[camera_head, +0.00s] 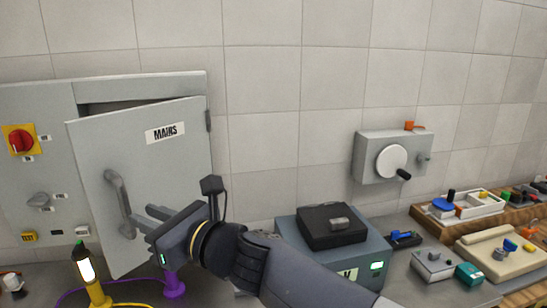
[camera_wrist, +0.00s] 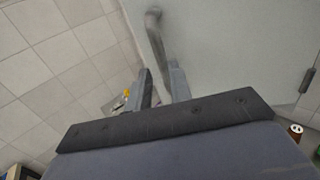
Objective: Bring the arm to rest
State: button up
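My gripper (camera_head: 144,216) is in front of the open door of a grey cabinet, close to the door's handle. The curved grey handle (camera_head: 118,200) is on the left part of the door (camera_head: 165,165), which is labelled "MAIRS" and stands ajar. In the wrist view the handle (camera_wrist: 155,35) runs down towards the fingertips; I cannot tell whether they touch it. My arm reaches in from the lower right.
A teal box with a black top (camera_head: 350,258) is beside my forearm. A wall box with a crank (camera_head: 367,160) and trays (camera_head: 455,207) are at right. The wall above is clear.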

aim_at(128, 208)
jog(key=x, duration=0.7)
jog(key=shift+p, duration=0.3)
jog(key=shift+d, duration=0.1)
jog(key=shift+d+f, duration=0.1)
